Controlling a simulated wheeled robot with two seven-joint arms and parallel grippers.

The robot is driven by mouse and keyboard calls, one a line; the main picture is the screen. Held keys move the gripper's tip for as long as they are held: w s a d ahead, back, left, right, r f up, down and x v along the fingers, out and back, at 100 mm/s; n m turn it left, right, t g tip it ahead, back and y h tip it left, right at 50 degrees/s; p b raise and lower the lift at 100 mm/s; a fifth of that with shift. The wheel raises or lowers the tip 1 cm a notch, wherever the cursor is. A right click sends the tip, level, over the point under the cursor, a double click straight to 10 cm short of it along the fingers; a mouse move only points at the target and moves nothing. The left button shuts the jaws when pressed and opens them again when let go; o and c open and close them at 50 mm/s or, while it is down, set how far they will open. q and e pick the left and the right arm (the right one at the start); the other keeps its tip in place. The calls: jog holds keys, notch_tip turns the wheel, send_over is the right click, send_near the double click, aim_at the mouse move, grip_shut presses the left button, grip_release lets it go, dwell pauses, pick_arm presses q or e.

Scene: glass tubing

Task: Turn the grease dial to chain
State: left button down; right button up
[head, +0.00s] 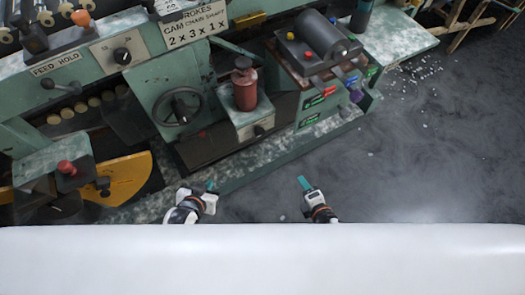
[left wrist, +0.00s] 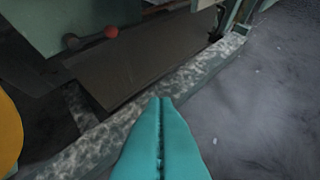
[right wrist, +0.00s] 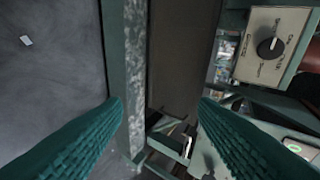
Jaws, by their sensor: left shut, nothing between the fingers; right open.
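The grease dial is a black round knob (head: 259,130) on a pale plate, on the front of the green box below a dark red canister (head: 245,90). In the right wrist view the dial (right wrist: 268,48) is at the upper right, with small labels around it too blurred to read surely. A pale pointer mark on the knob faces the upper right of that view. My right gripper (head: 303,183) is open and empty, apart from the dial, over the floor in front of the machine. My left gripper (head: 211,185) is shut and empty, further left near the machine's base edge.
Another black knob (head: 122,56) sits on the upper panel, and a handwheel (head: 178,106) is left of the canister. A yellow guard (head: 126,175) and red knob (head: 66,167) stand at left. A motor box (head: 318,50) is right of the dial.

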jog(key=w+a+r+n+t+y+b, duration=0.3)
jog(key=w+a+n+b, duration=0.2)
jog(key=n+b, duration=0.45)
jog(key=n+t+y+b, duration=0.1)
jog(key=n+y+b, duration=0.25)
jog(key=n, duration=0.45)
send_near(261, 135)
jog(key=shift+m+h, duration=0.25)
jog(key=shift+h, duration=0.1)
jog(key=x, duration=0.7)
jog(key=shift+w+a, duration=0.3)
pick_arm(q)
notch_tip(261, 135, up, 11)
jog(key=w+t, duration=0.1)
jog(key=t, duration=0.2)
jog(key=shift+w+d+r+t+h, duration=0.15)
jog(key=shift+d+t+h, duration=0.05)
jog(key=shift+t+h, duration=0.2)
pick_arm(e)
jog(key=shift+x, duration=0.8)
jog(key=shift+c, duration=0.2)
jog(key=c, duration=0.9)
